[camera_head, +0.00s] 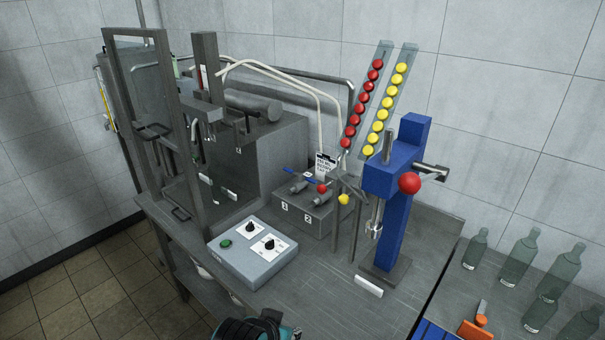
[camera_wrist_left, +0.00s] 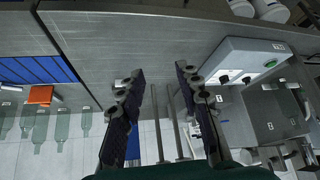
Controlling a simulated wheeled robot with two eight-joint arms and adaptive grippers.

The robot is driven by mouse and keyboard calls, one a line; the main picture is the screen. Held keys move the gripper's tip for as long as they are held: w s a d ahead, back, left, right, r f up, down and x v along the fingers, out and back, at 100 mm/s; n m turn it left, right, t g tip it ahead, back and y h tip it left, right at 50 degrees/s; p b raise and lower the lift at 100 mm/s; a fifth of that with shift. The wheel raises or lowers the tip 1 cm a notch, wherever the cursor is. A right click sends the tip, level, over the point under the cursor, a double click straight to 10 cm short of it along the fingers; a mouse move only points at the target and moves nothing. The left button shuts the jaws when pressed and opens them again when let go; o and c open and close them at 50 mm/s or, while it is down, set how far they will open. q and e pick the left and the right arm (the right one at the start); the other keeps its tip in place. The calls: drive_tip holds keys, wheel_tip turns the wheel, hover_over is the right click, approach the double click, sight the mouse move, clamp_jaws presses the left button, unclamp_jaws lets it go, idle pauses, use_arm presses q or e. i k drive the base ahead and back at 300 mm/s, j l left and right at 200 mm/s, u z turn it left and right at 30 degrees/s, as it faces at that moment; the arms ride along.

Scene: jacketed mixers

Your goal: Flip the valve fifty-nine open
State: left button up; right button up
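I cannot read a tag marked fifty-nine in either view. A grey block (camera_head: 308,212) with plates 1 and 2 stands on the steel bench in the head view. Two small valves sit on its top, and a blue lever (camera_head: 290,172) shows at the left one. A small printed sign (camera_head: 325,165) behind it is too small to read. My left gripper (camera_head: 272,322) shows partly at the bottom edge of the head view, in front of the control box and well short of the block. In the left wrist view its fingers (camera_wrist_left: 160,82) are apart with nothing between them. My right gripper is not in view.
A control box (camera_head: 250,262) with a green button and two knobs stands before the block; it also shows in the wrist view (camera_wrist_left: 235,65). A blue press (camera_head: 391,225) with a red knob and sloping ball chutes (camera_head: 385,115) stand to the right. Glass bottles (camera_head: 520,258) stand further right.

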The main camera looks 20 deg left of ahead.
sight(308, 179)
drive_tip(key=i+j, duration=0.1)
drive_tip(key=j, duration=0.4)
drive_tip(key=i+j+z, duration=0.1)
drive_tip(key=j, duration=0.35)
drive_tip(key=i+j, duration=0.15)
drive_tip(key=j, duration=0.35)
drive_tip(key=i+j+z, duration=0.1)
drive_tip(key=j, duration=0.4)
